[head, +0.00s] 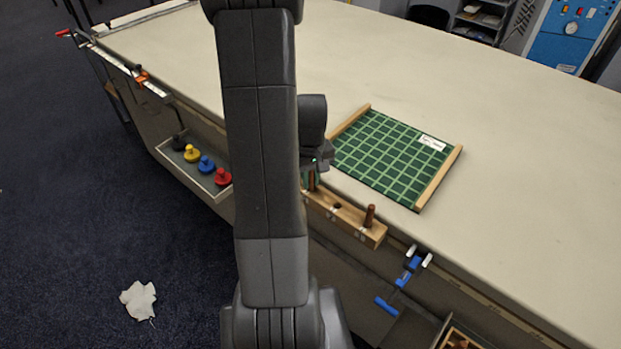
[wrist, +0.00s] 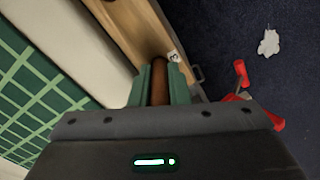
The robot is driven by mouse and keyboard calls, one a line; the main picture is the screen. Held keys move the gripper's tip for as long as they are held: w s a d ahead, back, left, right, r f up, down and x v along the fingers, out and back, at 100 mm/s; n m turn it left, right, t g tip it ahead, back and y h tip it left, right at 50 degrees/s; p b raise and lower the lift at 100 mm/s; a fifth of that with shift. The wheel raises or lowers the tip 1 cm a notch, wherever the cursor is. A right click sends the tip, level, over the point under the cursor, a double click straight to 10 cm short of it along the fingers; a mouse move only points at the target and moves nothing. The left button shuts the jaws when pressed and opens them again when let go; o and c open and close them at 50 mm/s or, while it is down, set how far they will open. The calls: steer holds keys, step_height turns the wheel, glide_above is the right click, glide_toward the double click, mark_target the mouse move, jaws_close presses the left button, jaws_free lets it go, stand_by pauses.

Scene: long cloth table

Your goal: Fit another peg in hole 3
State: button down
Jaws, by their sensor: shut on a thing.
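A long wooden block (head: 350,222) with holes and white labels is fixed along the table's front edge. One dark brown peg (head: 369,216) stands upright near its right end, and an empty hole (head: 337,206) shows left of it. My gripper (head: 312,181) is at the block's left part, partly behind my arm. In the wrist view, its green fingers (wrist: 160,84) are shut on a brown peg (wrist: 159,82), beside a white label (wrist: 174,57) that seems to read 3. The held peg's far end meets the block in the picture; whether it is inside a hole I cannot tell.
A green checked board (head: 390,155) with wooden side rails lies on the table behind the block. A side tray (head: 190,172) holds yellow, blue and red knobbed pieces. A blue clamp (head: 408,272) sits on the edge at right. The tabletop right of the board is clear.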

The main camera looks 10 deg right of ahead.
steer(key=shift+f, duration=0.2)
steer(key=shift+f, duration=0.2)
steer(key=c, duration=1.6)
jaws_free()
steer(key=shift+c, duration=0.2)
steer(key=shift+r, duration=0.2)
step_height(320, 180, up, 12)
steer(key=shift+r, duration=0.1)
